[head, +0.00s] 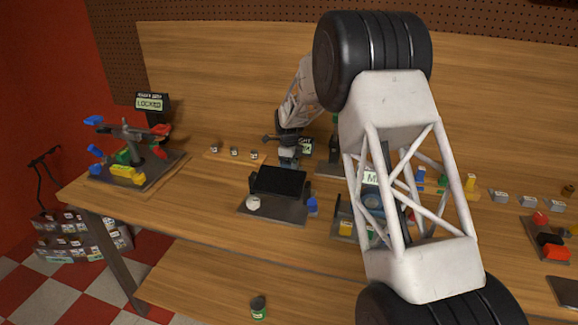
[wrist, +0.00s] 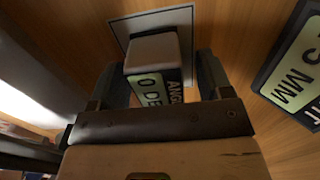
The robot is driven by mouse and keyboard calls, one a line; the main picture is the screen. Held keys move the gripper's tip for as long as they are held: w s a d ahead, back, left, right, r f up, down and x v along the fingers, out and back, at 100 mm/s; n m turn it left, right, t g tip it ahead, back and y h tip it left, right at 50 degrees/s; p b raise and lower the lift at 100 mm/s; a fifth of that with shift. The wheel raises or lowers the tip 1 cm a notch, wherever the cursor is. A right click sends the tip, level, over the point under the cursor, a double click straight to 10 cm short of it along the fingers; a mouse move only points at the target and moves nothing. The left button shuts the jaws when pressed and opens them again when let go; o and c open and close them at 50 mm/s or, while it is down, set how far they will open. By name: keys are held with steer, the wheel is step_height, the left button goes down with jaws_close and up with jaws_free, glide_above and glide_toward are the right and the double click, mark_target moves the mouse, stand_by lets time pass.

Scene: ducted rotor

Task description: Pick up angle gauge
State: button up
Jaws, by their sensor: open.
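The angle gauge (wrist: 153,82) is a small pale block with a green and black label reading "ANG" and "0 DE". In the wrist view it stands on a light square plate (wrist: 180,20) and lies between the two fingers of my gripper (wrist: 160,80). The fingers are open, one on each side of it. A narrow gap shows at the right finger; contact on the left is hard to tell. In the head view my gripper (head: 288,140) is low at the back of the bench, and the gauge is too small to make out clearly.
A display reading "5 MM" (wrist: 295,75) stands close on the right. In front of my gripper is a dark screen on a plate (head: 278,182). The rotor stand (head: 130,150) is farther left.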

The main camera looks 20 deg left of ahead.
steer(key=c, duration=1.1)
steer(key=shift+r, duration=0.1)
steer(key=shift+r, duration=4.95)
